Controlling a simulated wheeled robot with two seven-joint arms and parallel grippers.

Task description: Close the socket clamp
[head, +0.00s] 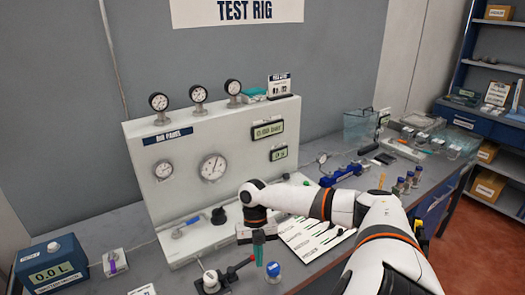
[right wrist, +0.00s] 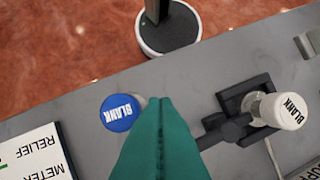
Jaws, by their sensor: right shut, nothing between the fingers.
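The socket clamp (head: 213,283) is a black fixture near the bench's front edge, with a white-topped BLANK piece (head: 210,276) standing in it. In the right wrist view the clamp (right wrist: 232,97) frames the white BLANK piece (right wrist: 288,110), and a dark arm runs towards my fingers. My right gripper (head: 258,262), with teal fingers, points down beside the lever's end, shut and empty. In the right wrist view its fingers (right wrist: 160,105) hide part of the lever; I cannot tell whether they touch. My left gripper is not in view.
A blue-capped BLANK piece (head: 273,271) stands just right of my right fingers. The rig panel (head: 155,215) with gauges rises behind. A label sheet (head: 310,235) lies to the right. A blue display box (head: 50,270) is at the far left.

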